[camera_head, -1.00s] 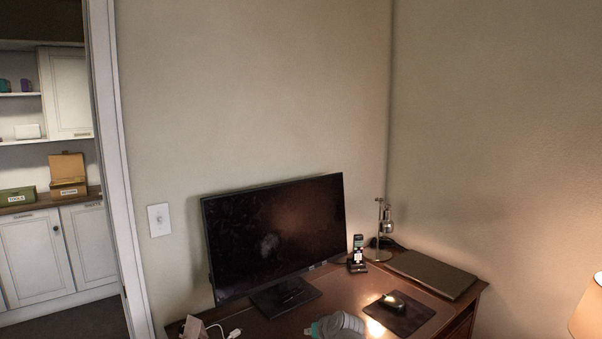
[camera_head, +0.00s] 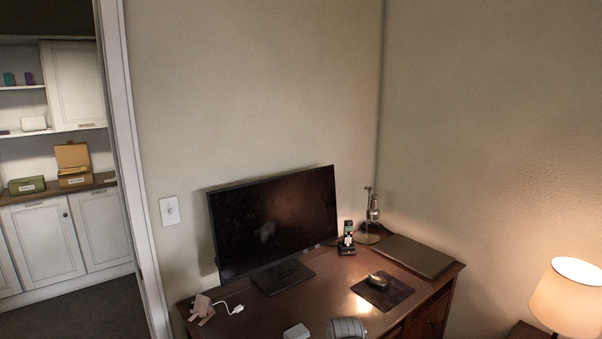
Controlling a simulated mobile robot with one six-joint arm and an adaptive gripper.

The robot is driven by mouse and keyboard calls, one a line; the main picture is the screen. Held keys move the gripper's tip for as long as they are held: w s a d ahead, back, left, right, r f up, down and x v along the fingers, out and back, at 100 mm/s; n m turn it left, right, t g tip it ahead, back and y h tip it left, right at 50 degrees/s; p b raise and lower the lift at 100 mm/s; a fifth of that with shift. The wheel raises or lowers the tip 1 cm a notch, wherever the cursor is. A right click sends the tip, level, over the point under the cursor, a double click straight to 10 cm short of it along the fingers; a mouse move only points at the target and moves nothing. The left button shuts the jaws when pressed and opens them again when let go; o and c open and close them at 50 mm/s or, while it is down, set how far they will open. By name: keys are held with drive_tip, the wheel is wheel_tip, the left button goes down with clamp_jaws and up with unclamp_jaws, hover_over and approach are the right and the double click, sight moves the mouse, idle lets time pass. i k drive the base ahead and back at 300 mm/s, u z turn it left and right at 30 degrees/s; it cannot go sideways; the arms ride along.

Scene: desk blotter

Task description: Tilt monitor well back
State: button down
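The monitor (camera_head: 275,222) stands on the left part of the desk, near the wall. Its wide black screen is dark and faces toward the right front. It looks close to upright, but I cannot tell its exact tilt from here. Its dark stand (camera_head: 284,277) rests flat on the desktop. The back of the monitor and any hinge are hidden behind the screen.
On the brown desk (camera_head: 262,316) are a cordless phone (camera_head: 347,238), a metal lamp (camera_head: 371,217), a closed laptop (camera_head: 415,255), a mouse (camera_head: 378,281) on a dark pad (camera_head: 397,297), and a white cable plug (camera_head: 237,309). A lit table lamp (camera_head: 567,298) stands at right.

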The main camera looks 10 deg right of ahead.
sight(258, 226)
drive_tip(key=k, duration=0.65)
drive_tip(key=z, duration=0.45)
drive_tip(key=i, duration=0.65)
drive_tip(key=z, duration=0.35)
drive_tip(key=i, duration=1.05)
drive_tip(key=u, duration=0.7)
